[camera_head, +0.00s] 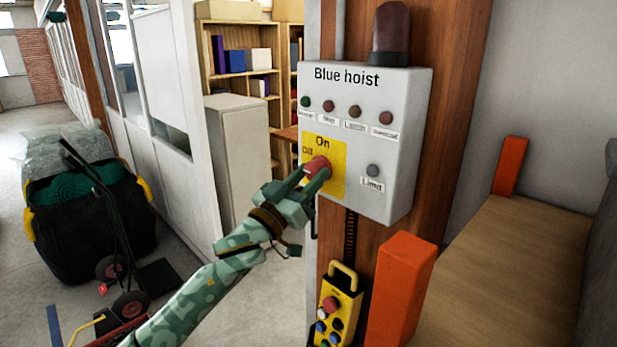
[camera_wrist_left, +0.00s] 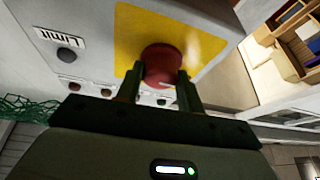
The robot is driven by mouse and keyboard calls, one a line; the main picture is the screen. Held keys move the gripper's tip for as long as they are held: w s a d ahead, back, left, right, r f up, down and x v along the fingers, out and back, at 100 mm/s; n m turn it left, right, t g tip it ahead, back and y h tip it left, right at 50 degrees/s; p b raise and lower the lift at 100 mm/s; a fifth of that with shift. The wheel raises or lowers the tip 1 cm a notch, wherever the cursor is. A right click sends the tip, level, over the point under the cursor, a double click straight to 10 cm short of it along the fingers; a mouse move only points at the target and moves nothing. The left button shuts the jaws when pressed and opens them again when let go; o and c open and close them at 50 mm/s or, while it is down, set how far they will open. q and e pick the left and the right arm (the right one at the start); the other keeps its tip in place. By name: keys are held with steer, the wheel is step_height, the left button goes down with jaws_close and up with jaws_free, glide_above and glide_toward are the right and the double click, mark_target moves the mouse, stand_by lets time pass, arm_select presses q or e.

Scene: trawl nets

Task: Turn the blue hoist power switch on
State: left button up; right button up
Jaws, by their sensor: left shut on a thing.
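The blue hoist control box (camera_head: 408,150) is a light grey box fixed to a wooden post, labelled "Blue hoist". Its power switch is a red knob (camera_head: 318,164) on a yellow plate (camera_head: 338,154) marked "On" at the top and "Off" at the left. My left gripper (camera_head: 315,174) is at the knob, with its fingers shut on either side of it. In the left wrist view the red knob (camera_wrist_left: 162,65) sits between the two fingertips (camera_wrist_left: 161,88). The knob's pointer direction is hard to tell. My right gripper is not in view.
A yellow pendant control (camera_head: 338,308) hangs below the box beside an orange post (camera_head: 400,290). A dark lamp (camera_head: 390,35) tops the box. A wooden bench top (camera_head: 510,260) lies at right. A black tub (camera_head: 90,230) and hand truck (camera_head: 125,300) stand at left.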

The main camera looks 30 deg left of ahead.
arm_select(q)
steer(key=m+h, duration=0.2)
steer(key=m, duration=0.1)
steer(key=m+g+h, duration=0.1)
steer(key=m, duration=0.2)
steer(key=shift+a+m+h+p, duration=0.15)
steer(key=shift+m+h+p, duration=0.25)
steer(key=m+g+h, duration=0.1)
steer(key=m, duration=0.2)
steer(key=m+g+h+p, duration=0.1)
steer(key=m, duration=0.2)
steer(key=shift+w+a+r, duration=0.1)
steer(key=shift+a, duration=0.05)
steer(key=m+g+p, duration=0.1)
steer(key=m, duration=0.2)
steer(key=m+g+h+p, duration=0.1)
steer(key=m, duration=0.2)
steer(key=shift+a+r+g, duration=0.1)
steer(key=shift+r+g, duration=0.05)
steer(key=shift+g, duration=0.15)
steer(key=m+p, duration=0.1)
steer(key=m, duration=0.1)
steer(key=m+g+p, duration=0.1)
steer(key=m, duration=0.1)
steer(key=shift+g+h, duration=0.3)
steer(key=shift+m, duration=0.4)
steer(key=o, duration=1)
steer(key=shift+a, duration=0.1)
